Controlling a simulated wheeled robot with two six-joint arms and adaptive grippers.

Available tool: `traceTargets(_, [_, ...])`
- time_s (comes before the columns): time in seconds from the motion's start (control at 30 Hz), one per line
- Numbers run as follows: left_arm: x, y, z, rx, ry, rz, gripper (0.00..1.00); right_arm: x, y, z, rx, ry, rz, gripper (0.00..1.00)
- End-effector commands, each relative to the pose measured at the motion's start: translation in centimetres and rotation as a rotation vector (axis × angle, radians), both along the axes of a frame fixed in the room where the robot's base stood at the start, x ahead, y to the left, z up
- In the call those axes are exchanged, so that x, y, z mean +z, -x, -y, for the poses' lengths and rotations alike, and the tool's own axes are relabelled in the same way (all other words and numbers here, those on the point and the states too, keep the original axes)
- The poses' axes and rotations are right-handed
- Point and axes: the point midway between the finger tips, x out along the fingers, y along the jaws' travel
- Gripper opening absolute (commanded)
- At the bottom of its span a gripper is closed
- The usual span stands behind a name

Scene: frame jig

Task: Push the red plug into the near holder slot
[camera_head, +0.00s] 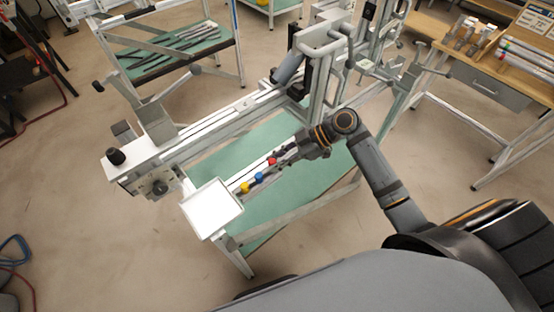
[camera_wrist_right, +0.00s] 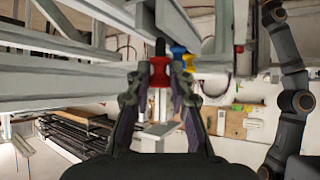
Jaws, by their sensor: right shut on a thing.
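The red plug (camera_head: 272,161) shows at the tips of my right gripper (camera_head: 285,153), beside a pale rail of the frame jig. In the right wrist view the red plug (camera_wrist_right: 160,72) sits between the two fingertips (camera_wrist_right: 158,92), with a dark end pointing up in the picture. The right gripper is shut on it. A blue plug (camera_head: 259,177) and a yellow plug (camera_head: 245,188) stand in line along the rail, nearer the white tray. The holder slots are too small to make out, and I cannot tell whether the red plug is in one. My left gripper is not in view.
A white square tray (camera_head: 212,209) is at the jig's near left corner. The long jig beam (camera_head: 215,134) runs behind the plugs, with upright clamp frames at the right. A green shelf (camera_head: 310,178) lies below. A wooden workbench (camera_head: 465,72) stands at the right.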

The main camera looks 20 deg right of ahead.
Motion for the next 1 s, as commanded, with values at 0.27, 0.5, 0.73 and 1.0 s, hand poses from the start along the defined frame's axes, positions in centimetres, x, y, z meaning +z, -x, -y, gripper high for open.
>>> traceTargets(0.27, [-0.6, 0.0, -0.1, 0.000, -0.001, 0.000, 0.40, -0.7, 0.0, 0.0, 0.000, 0.000, 0.000, 0.00])
traceTargets(0.5, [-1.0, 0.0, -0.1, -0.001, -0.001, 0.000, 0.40, -1.2, 0.0, 0.0, 0.000, 0.000, 0.000, 0.00])
traceTargets(0.73, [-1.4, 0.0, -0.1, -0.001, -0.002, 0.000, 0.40, -1.6, 0.0, 0.0, 0.000, 0.000, 0.000, 0.00])
traceTargets(1.0, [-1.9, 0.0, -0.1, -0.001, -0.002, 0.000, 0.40, -2.2, 0.0, 0.0, 0.000, 0.000, 0.000, 0.00])
